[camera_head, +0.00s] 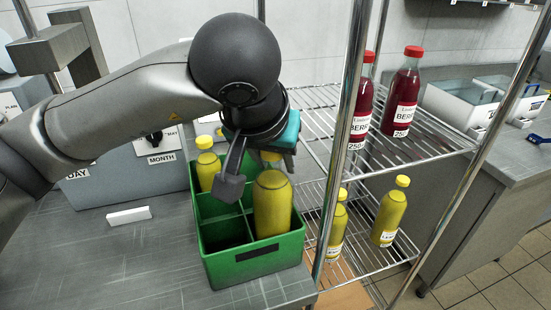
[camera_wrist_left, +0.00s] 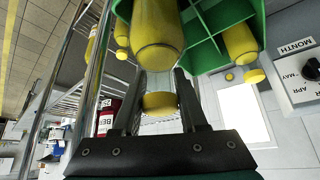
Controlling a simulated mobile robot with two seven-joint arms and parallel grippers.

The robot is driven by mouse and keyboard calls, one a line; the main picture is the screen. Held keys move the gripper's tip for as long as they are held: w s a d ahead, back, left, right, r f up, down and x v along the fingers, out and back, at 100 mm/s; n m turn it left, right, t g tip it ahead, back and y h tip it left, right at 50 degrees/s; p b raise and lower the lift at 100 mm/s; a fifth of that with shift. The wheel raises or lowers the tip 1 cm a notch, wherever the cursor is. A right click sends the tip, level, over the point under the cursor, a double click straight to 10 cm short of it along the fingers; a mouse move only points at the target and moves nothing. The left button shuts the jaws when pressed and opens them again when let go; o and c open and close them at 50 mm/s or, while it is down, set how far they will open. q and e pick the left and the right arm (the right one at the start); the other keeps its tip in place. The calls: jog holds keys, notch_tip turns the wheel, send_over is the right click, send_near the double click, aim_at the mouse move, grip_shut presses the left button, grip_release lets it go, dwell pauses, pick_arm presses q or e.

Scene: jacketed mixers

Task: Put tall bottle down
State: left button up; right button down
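The tall yellow bottle (camera_head: 272,208) stands upright in the front right compartment of the green crate (camera_head: 255,262). My left gripper (camera_head: 250,180) is over the crate at the bottle's top. One dark finger shows left of the bottle with a gap between them; the other finger is hidden there. In the left wrist view the yellow cap (camera_wrist_left: 160,103) lies between the two spread fingers (camera_wrist_left: 160,78), and the bottle's body (camera_wrist_left: 157,32) extends beyond them. My right gripper is in neither view.
Another yellow bottle (camera_head: 207,168) stands in the crate's back left compartment. A wire rack (camera_head: 350,105) with a metal post stands close on the right, holding red bottles (camera_head: 403,92) above and yellow bottles (camera_head: 389,214) below. A grey calendar box (camera_head: 130,170) is behind left.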

pick_arm(q)
jog(key=shift+o, duration=1.4)
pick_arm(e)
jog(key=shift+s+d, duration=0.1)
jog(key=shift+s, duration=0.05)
pick_arm(q)
jog(key=shift+s+r+p, duration=0.1)
jog(key=shift+r+p, duration=0.2)
jog(key=shift+r, duration=0.15)
jog(key=p+v, duration=0.1)
jog(key=v, duration=1)
jog(key=shift+p, duration=0.4)
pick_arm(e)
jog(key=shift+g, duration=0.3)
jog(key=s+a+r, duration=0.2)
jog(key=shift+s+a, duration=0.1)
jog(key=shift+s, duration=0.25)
pick_arm(q)
jog(key=shift+s+a+r, duration=0.1)
jog(key=shift+s, duration=0.05)
